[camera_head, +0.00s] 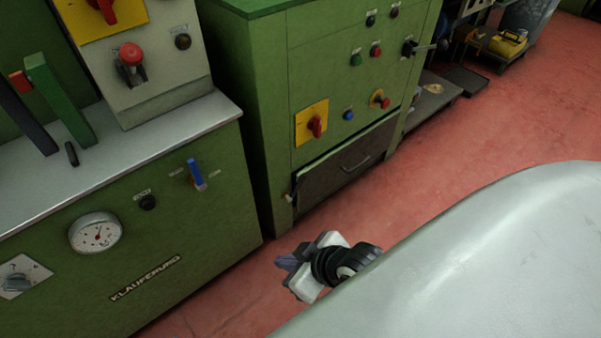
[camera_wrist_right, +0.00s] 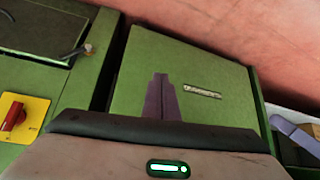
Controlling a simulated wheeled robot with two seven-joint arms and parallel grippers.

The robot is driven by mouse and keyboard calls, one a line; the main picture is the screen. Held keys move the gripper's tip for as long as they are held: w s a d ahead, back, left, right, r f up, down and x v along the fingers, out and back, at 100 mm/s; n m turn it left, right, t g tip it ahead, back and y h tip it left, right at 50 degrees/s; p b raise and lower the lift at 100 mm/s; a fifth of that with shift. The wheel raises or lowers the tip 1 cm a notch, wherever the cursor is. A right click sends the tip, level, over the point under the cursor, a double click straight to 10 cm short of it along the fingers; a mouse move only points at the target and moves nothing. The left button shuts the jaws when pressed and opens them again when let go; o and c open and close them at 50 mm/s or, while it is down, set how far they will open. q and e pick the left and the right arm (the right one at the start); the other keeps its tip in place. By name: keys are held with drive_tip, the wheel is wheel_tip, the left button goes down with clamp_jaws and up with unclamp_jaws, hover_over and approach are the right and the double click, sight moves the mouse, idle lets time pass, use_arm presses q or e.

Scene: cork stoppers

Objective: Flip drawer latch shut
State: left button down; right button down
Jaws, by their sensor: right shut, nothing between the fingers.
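The dark drawer front (camera_head: 335,170) with a bar handle is low on the green cabinet in the head view. A small pale latch (camera_head: 287,198) is at its left edge; I cannot tell its exact position. The right wrist view shows the drawer front (camera_wrist_right: 38,24) at the top left, with the latch (camera_wrist_right: 89,48) by its corner. My right gripper (camera_head: 286,262) is shut and empty, in front of and below the latch, apart from it. Its purple fingers (camera_wrist_right: 162,98) are together in the wrist view. My left gripper is not in view.
A yellow plate with a red rotary switch (camera_head: 315,124) is above the drawer. The left green machine (camera_head: 185,240) carries a gauge (camera_head: 95,233) and a blue lever (camera_head: 197,175). A narrow gap separates it from the cabinet. Red floor (camera_head: 450,150) is open to the right.

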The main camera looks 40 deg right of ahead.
sight(296, 188)
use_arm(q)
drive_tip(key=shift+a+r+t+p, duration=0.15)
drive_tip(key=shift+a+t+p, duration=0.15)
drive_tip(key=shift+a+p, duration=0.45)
use_arm(e)
drive_tip(key=w+d+f+n+t+h, duration=0.2)
drive_tip(key=w+d+f+t, duration=0.2)
drive_tip(key=d, duration=0.3)
drive_tip(key=w+d+f+n+t+h, duration=0.2)
drive_tip(key=w+d+f+t, duration=0.2)
drive_tip(key=w+d, duration=0.3)
drive_tip(key=shift+w+d+f, duration=0.2)
drive_tip(key=shift+d+f, duration=0.1)
drive_tip(key=shift+d, duration=0.3)
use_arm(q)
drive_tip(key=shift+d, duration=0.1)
